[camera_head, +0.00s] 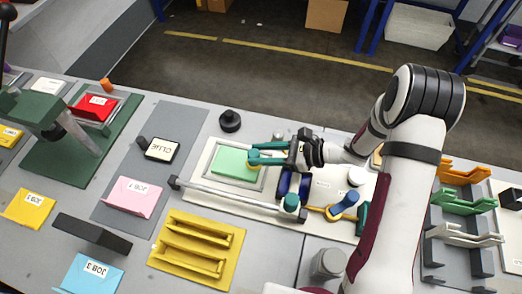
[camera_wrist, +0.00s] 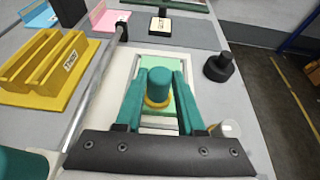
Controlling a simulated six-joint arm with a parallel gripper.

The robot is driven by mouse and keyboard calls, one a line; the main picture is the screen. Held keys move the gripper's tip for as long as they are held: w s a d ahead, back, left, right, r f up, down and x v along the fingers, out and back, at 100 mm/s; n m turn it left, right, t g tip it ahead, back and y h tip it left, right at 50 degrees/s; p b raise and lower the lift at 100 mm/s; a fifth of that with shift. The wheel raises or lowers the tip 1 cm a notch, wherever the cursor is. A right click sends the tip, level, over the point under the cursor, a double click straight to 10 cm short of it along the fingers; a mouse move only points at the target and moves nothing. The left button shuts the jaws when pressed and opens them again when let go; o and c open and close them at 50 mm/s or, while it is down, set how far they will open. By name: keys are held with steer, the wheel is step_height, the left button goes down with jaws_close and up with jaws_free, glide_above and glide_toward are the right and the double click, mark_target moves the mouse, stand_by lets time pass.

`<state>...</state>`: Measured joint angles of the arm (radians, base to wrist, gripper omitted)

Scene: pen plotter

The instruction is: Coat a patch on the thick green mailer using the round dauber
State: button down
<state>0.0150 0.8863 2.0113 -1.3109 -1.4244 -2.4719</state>
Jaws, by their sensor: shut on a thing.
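The green mailer (camera_head: 230,161) lies flat inside a grey frame on the white bed (camera_head: 210,187). It also shows in the wrist view (camera_wrist: 181,102), partly hidden by the fingers and dauber. My gripper (camera_wrist: 157,88) is shut on the round dauber (camera_wrist: 158,82), which has a teal handle and a yellow ring at its lower end. The dauber is upright over the mailer, near its right side in the head view. I cannot tell whether its tip touches the mailer. In the head view, my gripper (camera_head: 252,157) reaches in from the right and mostly hides the dauber.
A grey rail (camera_head: 230,195) runs along the bed's front edge. A black knob (camera_head: 230,121) stands behind the bed, and a glue pad (camera_head: 162,149) lies left. A yellow rack (camera_head: 196,246) is in front. A blue-handled tool (camera_head: 344,203) stands right.

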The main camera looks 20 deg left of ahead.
steer(key=shift+f, duration=0.1)
steer(key=shift+a, duration=1.7)
steer(key=shift+a+f, duration=0.15)
steer(key=shift+a, duration=3.15)
steer(key=shift+d+f, duration=0.15)
steer(key=shift+d, duration=1.8)
steer(key=shift+d+f, duration=0.1)
steer(key=shift+d, duration=1.8)
steer(key=shift+s+d+f, duration=0.1)
steer(key=shift+d+f, duration=0.05)
steer(key=shift+d, duration=1.15)
steer(key=shift+a+r, duration=0.1)
steer(key=shift+r, duration=3)
step_height(320, 180, up, 3)
steer(key=shift+r, duration=0.1)
